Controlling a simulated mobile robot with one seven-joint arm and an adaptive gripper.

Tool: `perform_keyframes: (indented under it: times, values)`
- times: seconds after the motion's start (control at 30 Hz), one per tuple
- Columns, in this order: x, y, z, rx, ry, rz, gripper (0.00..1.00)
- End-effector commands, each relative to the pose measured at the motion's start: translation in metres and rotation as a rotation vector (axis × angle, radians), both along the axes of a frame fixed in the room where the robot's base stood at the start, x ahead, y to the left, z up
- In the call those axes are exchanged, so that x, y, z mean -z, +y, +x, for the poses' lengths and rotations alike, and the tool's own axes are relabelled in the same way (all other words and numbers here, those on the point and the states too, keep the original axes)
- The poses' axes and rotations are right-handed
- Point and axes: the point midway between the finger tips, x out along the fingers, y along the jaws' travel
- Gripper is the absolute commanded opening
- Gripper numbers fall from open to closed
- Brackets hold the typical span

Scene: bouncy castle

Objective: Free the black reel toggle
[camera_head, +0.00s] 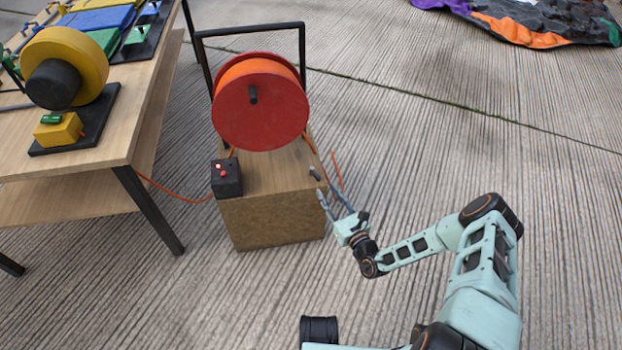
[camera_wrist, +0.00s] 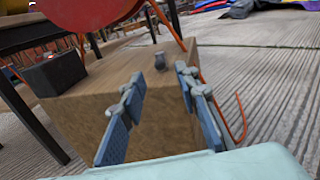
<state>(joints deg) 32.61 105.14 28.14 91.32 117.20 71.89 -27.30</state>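A small dark peg-like piece, which looks like the black reel toggle (camera_wrist: 160,61), stands on the top of the wooden box near its edge. In the head view the toggle (camera_head: 315,173) is at the box's right side. My gripper (camera_head: 327,191) is just below and right of it there. In the wrist view my gripper (camera_wrist: 159,78) is open and empty, its two blue-padded fingers wide apart. The toggle shows between and just beyond the fingertips, apart from them. The red reel (camera_head: 258,108) with orange cable stands in a black frame on the wooden box (camera_head: 275,222).
A black box (camera_head: 226,178) with red lights sits on the wooden box's left. An orange cable (camera_wrist: 233,118) hangs down the right side, beside my right finger. A wooden table (camera_head: 100,155) with a yellow wheel (camera_head: 91,50) stands left.

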Motion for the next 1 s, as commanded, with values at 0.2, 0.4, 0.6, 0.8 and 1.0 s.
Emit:
perform_keyframes:
  times: [0.2,0.4,0.6,0.8,1.0]
  values:
    - [0.003,0.023,0.036,-0.002,-0.004,0.0,0.29]
    - [0.002,0.041,0.064,-0.003,-0.002,0.0,0.29]
    - [0.001,0.049,0.079,-0.002,-0.001,-0.001,0.29]
    - [0.0,0.05,0.081,-0.001,0.0,0.0,0.29]
    - [0.0,0.05,0.081,-0.001,0.001,0.001,0.19]
